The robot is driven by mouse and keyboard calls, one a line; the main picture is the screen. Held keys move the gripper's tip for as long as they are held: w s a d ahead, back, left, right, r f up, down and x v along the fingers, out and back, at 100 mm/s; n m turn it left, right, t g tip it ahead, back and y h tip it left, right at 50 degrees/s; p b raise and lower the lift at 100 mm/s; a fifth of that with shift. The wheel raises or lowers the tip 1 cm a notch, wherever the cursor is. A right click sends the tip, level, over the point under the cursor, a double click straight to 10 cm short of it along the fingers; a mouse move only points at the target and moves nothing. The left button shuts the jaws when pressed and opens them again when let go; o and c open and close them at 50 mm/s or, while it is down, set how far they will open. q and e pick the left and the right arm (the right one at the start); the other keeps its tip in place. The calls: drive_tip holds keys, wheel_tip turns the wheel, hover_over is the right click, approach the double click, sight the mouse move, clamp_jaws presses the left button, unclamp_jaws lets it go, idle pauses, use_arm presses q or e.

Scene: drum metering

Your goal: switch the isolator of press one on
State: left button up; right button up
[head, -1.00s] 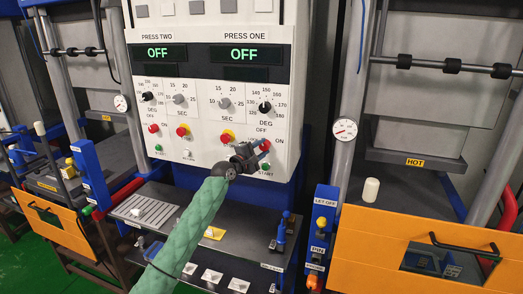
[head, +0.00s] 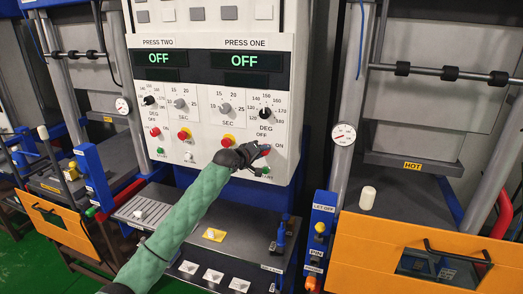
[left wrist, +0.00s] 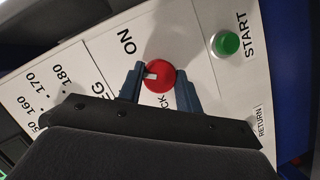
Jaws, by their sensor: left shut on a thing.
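The isolator of press one is a red round knob (left wrist: 160,80) with a white mark, on the light control panel (head: 205,110). In the left wrist view it sits between the two blue fingers of my left gripper (left wrist: 161,88), which is shut on it. The white mark is on the knob's left side in that view; the ON label (left wrist: 127,42) is to its upper left. In the head view my left gripper (head: 262,151) reaches the panel's lower right and hides most of the knob. The OFF label (head: 262,133) is above. My right gripper is not in view.
A green START button (left wrist: 226,43) lies close beside the knob. The press one display (head: 246,61) reads OFF. A red and yellow button (head: 227,141) is left of my gripper. A dark shelf (head: 230,222) with white tabs lies below; an orange-fronted press (head: 370,240) stands right.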

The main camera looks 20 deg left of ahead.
use_arm(q)
drive_tip(key=m+y+p, duration=0.2)
drive_tip(key=m+y, duration=0.1)
drive_tip(key=m, duration=0.2)
drive_tip(key=shift+d+g, duration=0.15)
drive_tip(key=shift+g, duration=0.25)
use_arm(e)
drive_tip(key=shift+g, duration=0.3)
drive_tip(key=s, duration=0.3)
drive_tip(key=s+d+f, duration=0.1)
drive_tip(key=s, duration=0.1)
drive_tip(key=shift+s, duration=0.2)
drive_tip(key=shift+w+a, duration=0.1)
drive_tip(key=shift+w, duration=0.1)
use_arm(q)
drive_tip(key=shift+f, duration=0.1)
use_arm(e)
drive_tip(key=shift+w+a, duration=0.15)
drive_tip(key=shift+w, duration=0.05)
